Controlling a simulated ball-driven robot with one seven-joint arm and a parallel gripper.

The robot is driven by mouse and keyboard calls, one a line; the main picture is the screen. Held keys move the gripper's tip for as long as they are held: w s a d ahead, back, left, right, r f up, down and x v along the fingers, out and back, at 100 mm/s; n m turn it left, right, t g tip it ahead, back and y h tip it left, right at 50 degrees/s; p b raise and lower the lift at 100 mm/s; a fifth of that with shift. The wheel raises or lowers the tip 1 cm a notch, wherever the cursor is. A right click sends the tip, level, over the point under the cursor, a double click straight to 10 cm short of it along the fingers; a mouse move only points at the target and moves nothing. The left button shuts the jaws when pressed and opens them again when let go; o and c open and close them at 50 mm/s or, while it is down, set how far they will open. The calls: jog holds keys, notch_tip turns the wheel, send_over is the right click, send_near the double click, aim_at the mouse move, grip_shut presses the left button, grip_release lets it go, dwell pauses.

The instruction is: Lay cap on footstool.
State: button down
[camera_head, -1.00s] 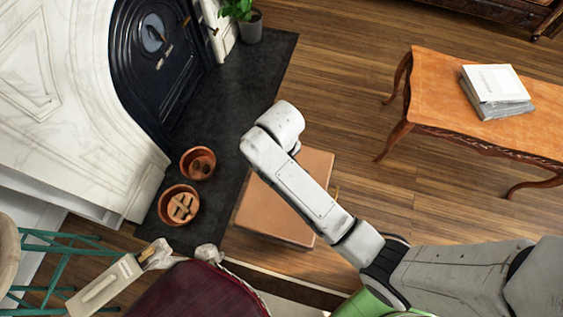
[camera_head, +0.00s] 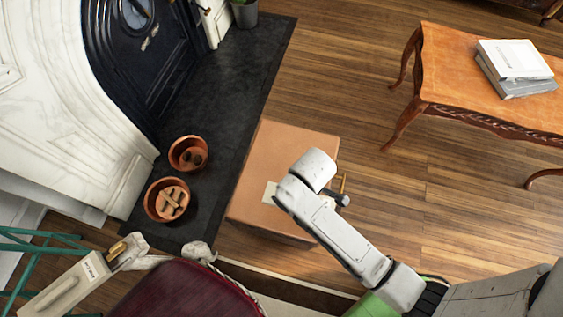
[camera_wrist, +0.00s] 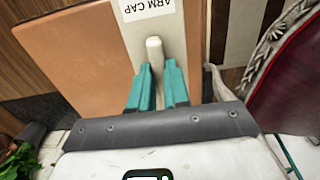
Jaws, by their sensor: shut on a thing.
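The footstool (camera_head: 280,150) is a low, flat-topped tan block on the floor beside the dark hearth, partly hidden by my arm. Its tan top also shows in the wrist view (camera_wrist: 75,55). The cap (camera_wrist: 165,32) is a pale piece with a white label reading "ARM CAP" and a pale grip. My gripper (camera_wrist: 158,82) is shut on that grip. In the wrist view the cap lies across the stool top; I cannot tell whether it touches. In the head view a pale part of the cap (camera_head: 269,193) shows beside my wrist, and my fingers are hidden.
A similar pale labelled piece (camera_head: 72,285) rests by the dark red chair (camera_head: 185,290). Two terracotta pots (camera_head: 167,200) stand on the hearth (camera_head: 225,110). A wooden table (camera_head: 445,75) with books (camera_head: 515,65) is at the right. Floor between stool and table is clear.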

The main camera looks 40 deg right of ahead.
jog(key=w, duration=0.1)
jog(key=w+f, duration=0.2)
jog(key=w, duration=0.1)
jog(key=shift+w+a+b, duration=0.1)
jog(key=shift+a+b, duration=0.3)
jog(key=w+f, duration=0.1)
jog(key=f, duration=0.1)
jog(key=w+f+b, duration=0.1)
jog(key=w, duration=0.1)
jog(key=w+a+f+b, duration=0.1)
jog(key=f, duration=0.1)
jog(key=shift+w+f, duration=0.25)
jog(key=shift+f, duration=0.1)
jog(key=shift+w+f+b, duration=0.1)
jog(key=shift+f+b, duration=0.45)
jog(key=shift+f, duration=1)
jog(key=c, duration=1.1)
grip_release()
jog(key=shift+f, duration=0.1)
notch_tip(320, 180, up, 12)
jog(key=p, duration=0.3)
jog(key=shift+d, duration=0.1)
